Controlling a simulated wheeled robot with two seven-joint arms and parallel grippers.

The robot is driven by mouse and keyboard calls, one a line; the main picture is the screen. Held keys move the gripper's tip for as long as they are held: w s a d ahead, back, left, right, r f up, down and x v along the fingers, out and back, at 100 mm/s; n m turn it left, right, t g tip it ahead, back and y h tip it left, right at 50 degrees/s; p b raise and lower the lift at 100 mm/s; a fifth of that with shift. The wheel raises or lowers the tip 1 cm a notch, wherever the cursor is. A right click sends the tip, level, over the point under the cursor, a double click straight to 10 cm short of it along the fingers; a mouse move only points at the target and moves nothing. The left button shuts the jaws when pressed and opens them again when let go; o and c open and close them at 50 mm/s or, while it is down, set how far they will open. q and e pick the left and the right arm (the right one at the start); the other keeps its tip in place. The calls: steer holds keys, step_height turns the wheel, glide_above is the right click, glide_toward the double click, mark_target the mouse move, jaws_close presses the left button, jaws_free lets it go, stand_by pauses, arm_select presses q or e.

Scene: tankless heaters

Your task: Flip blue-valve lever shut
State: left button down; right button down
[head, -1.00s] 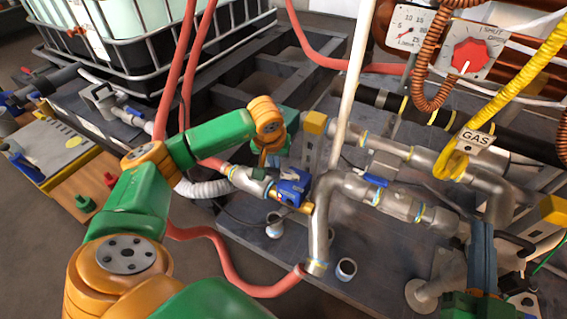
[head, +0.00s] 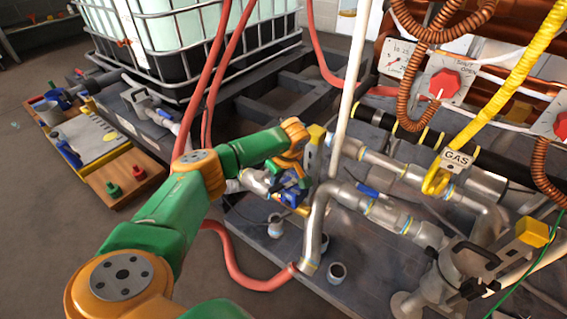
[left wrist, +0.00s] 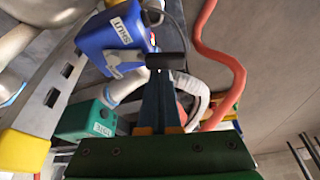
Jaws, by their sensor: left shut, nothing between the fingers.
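The blue valve (head: 292,192) sits on the pipework left of the tall bent metal pipe, partly hidden by my left gripper. In the left wrist view its blue box (left wrist: 112,42), marked SHUT, shows at upper left. A black lever bar (left wrist: 165,61) sticks out to the right from a metal bracket on it. My left gripper (left wrist: 160,78) is shut and empty, with its tips right at the lever bar. Whether they touch it I cannot tell. In the head view this gripper (head: 288,172) is small and partly hidden by its wrist. My right gripper is not in view.
A green labelled box (left wrist: 85,120) and a slotted metal bracket (left wrist: 62,80) lie close left of the fingers. A red hose (head: 235,265) loops below my left arm. A white upright pipe (head: 346,90) stands right of the valve. A small blue lever (head: 372,192) sits on another pipe.

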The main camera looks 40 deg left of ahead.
arm_select(q)
steer(key=shift+s+d+n, duration=0.1)
steer(key=shift+d+n, duration=0.15)
steer(key=shift+n, duration=0.15)
steer(key=shift+s+d+n+g, duration=0.1)
steer(key=shift+d+n+g, duration=0.2)
steer(key=shift+n, duration=0.2)
steer(key=shift+s+d+p, duration=0.1)
steer(key=shift+d+p, duration=0.2)
steer(key=shift+p, duration=0.15)
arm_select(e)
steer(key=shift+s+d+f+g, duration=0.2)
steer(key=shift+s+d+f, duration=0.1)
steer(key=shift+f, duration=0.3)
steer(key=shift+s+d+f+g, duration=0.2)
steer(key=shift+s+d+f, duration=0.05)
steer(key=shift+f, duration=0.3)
arm_select(q)
steer(key=shift+a, duration=0.1)
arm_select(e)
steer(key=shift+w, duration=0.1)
